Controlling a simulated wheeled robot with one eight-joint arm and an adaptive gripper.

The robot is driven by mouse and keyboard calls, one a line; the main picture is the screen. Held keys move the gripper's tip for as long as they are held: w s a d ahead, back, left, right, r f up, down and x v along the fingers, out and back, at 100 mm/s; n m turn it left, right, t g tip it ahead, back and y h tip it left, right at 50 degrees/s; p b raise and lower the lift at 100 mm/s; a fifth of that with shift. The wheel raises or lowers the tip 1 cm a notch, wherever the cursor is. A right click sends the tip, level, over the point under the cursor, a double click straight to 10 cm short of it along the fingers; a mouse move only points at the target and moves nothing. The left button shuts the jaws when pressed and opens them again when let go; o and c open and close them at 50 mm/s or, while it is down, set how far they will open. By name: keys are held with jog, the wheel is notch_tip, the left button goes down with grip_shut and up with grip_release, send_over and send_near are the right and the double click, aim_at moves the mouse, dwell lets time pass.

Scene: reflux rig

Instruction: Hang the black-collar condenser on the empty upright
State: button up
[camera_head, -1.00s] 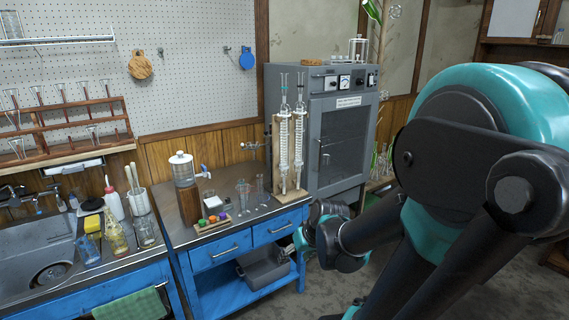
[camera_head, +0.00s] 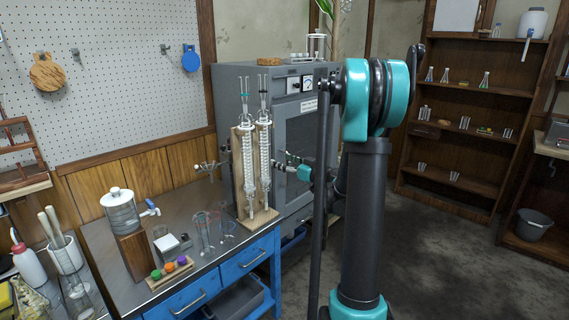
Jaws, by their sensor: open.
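Two clear glass condensers with coiled inner tubes stand side by side against a wooden rack (camera_head: 235,185) at the right end of the blue bench. The right one, the black-collar condenser (camera_head: 265,155), has a dark band near its top. The left one (camera_head: 247,160) has a teal band. My gripper (camera_head: 281,160) is open, just right of the black-collar condenser at about mid-height. Its fingers are small and partly lost against the grey cabinet, and I cannot tell whether they touch the glass. I cannot make out an empty upright.
A metal clamp (camera_head: 207,166) juts left of the rack. Glass cylinders (camera_head: 203,232), a coloured stopper rack (camera_head: 171,270) and a dispenser jar (camera_head: 120,212) stand on the bench (camera_head: 185,225). A grey oven cabinet (camera_head: 230,90) stands behind.

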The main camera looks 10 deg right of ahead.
aim_at(269, 153)
jog(key=x, duration=0.9)
jog(key=shift+a, duration=0.1)
jog(key=shift+c, duration=0.6)
grip_shut()
jog(key=shift+r, duration=0.5)
jog(key=v, duration=1)
dwell(0.8)
